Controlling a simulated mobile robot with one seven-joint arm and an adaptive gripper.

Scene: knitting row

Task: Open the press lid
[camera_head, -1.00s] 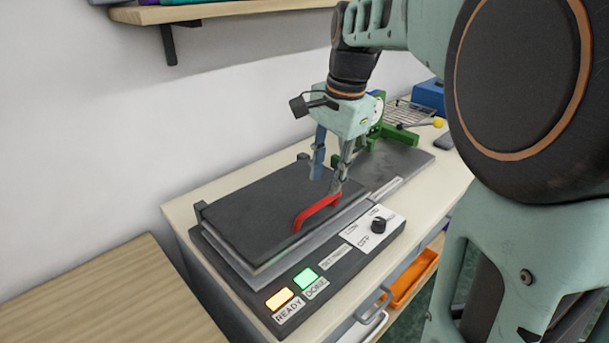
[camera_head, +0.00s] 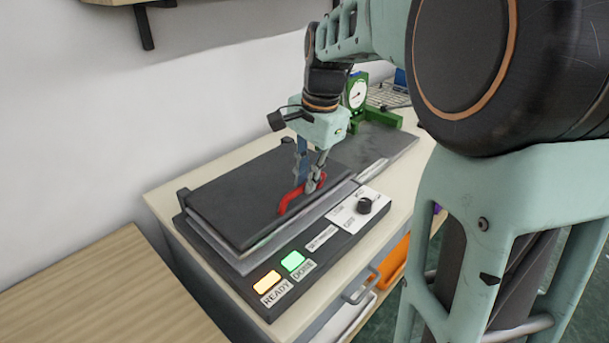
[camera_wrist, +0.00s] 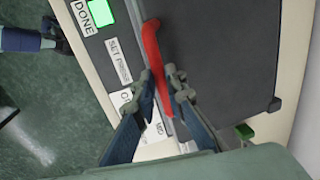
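The press (camera_head: 270,285) stands on a cream cabinet top with its dark lid (camera_head: 235,200) lying down flat over the base. A red curved handle (camera_head: 288,203) sits at the lid's front edge; it also shows in the wrist view (camera_wrist: 153,45). My gripper (camera_head: 310,186) reaches down from above at the handle's far end. In the wrist view the fingertips (camera_wrist: 162,82) are drawn close on both sides of the red bar, and appear shut on it. The fingers hide part of the handle.
Lit READY (camera_head: 267,281) and DONE (camera_head: 293,261) lamps and a black knob (camera_head: 364,205) sit on the press front. A green gauge stand (camera_head: 375,115) stands behind. A wooden table (camera_head: 90,290) is at the left, and a wall runs along the back.

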